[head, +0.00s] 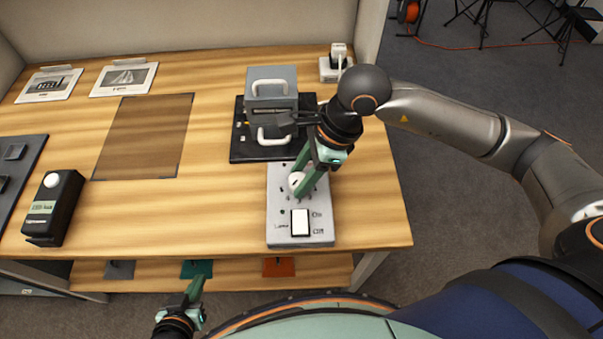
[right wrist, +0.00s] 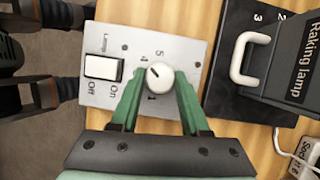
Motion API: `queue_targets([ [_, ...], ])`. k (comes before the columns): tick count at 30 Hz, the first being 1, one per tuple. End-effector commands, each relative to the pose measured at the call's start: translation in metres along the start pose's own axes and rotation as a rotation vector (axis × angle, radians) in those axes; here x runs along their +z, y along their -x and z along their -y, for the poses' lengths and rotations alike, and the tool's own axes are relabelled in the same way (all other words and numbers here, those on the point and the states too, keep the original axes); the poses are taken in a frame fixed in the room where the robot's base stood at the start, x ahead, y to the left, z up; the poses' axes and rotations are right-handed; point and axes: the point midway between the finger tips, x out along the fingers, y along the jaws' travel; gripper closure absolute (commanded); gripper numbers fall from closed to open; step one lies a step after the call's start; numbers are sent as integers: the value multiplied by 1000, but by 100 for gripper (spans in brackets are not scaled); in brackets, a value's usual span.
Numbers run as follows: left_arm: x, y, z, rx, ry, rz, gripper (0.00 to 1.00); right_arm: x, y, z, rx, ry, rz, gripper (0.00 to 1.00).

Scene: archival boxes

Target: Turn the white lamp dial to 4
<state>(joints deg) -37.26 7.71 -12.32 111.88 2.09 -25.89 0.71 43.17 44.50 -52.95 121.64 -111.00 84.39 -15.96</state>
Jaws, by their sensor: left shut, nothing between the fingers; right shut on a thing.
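The white lamp dial (head: 296,180) is a round knob on a light grey panel (head: 284,208) near the table's front edge. My right gripper (head: 303,185) reaches down from above and is shut on the dial, one green finger on each side. In the right wrist view the dial (right wrist: 158,77) shows between the fingertips (right wrist: 159,79). A short dark mark on it points up and left, roughly towards the printed 4. A 5 and a 1 are also readable; the fingers cover other marks. My left gripper (head: 195,290) is shut and empty, low in front of the table.
A white On/Off rocker switch (head: 299,222) labelled Lamp sits on the same panel. A grey raking lamp box (head: 272,90) with white handles stands behind on a black base. A black box with a white button (head: 53,207) stands at the left. The table's middle front is clear.

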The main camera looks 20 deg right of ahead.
Motion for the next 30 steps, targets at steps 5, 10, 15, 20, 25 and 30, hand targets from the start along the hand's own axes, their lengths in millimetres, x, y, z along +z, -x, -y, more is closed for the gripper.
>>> queue_targets([
  [5, 0, 0, 0, 0, -1, 0, 100, 0, 1, 0, -2, -3, -1, 100],
  [10, 0, 0, 0, 0, -1, 0, 100, 0, 0, 0, -2, -2, -2, 100],
  [15, 1, 1, 0, 0, -1, 3, 100, 0, 0, 0, -2, -2, -2, 36],
  [20, 4, 2, 0, 1, 0, 7, 100, 0, 0, 0, -1, -1, -1, 24],
  [25, 4, 2, 0, 0, 0, 8, 100, 0, 0, 0, -1, -1, -1, 24],
  [30, 4, 2, 0, 0, 0, 8, 100, 0, 12, 1, -4, -1, -2, 24],
])
